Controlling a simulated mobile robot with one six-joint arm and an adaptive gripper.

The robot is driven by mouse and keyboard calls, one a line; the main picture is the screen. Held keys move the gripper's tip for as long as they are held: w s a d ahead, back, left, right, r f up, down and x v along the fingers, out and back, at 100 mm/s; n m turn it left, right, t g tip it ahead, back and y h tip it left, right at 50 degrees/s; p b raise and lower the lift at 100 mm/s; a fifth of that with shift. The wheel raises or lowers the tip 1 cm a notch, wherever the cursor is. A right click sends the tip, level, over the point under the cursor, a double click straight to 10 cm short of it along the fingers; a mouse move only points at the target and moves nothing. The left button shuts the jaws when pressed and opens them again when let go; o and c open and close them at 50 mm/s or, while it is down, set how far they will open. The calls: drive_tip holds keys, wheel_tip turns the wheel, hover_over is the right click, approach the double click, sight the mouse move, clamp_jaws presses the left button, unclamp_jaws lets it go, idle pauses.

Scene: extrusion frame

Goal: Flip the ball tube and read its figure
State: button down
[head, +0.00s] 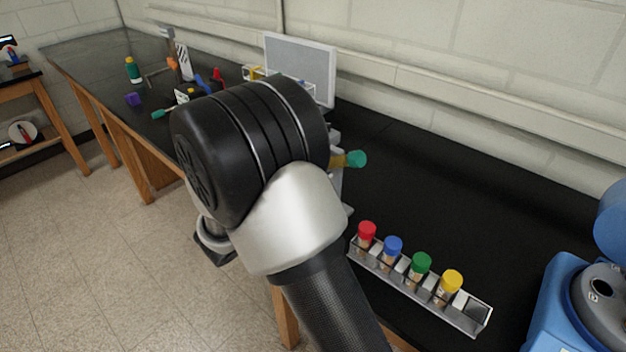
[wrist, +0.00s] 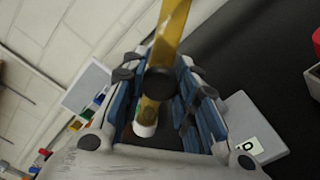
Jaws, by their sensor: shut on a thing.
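The ball tube (wrist: 174,28) is an amber tube in the wrist view. It runs from the top edge down between the fingers of my gripper (wrist: 160,90), which is shut on it. A dark round part lies across the tube between the fingers, and a pale end shows below it. In the head view a teal cap with a short amber piece, likely the tube's end (head: 355,159), sticks out sideways to the right behind my arm. My arm hides most of the gripper there. I cannot read a figure on the tube.
A rack (head: 415,290) with red, blue, green and yellow capped vials stands at the bench's front. A blue machine (head: 575,300) is at the right. A grey panel (head: 300,68) and several small items stand farther back. The bench behind the rack is clear.

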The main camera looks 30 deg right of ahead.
drive_tip(key=shift+m, duration=1.6)
drive_tip(key=c, duration=1.2)
unclamp_jaws()
drive_tip(key=shift+a, duration=0.1)
drive_tip(key=v, duration=1.1)
drive_tip(key=shift+s+a, duration=0.15)
drive_tip(key=shift+a, duration=0.25)
drive_tip(key=shift+c, duration=0.2)
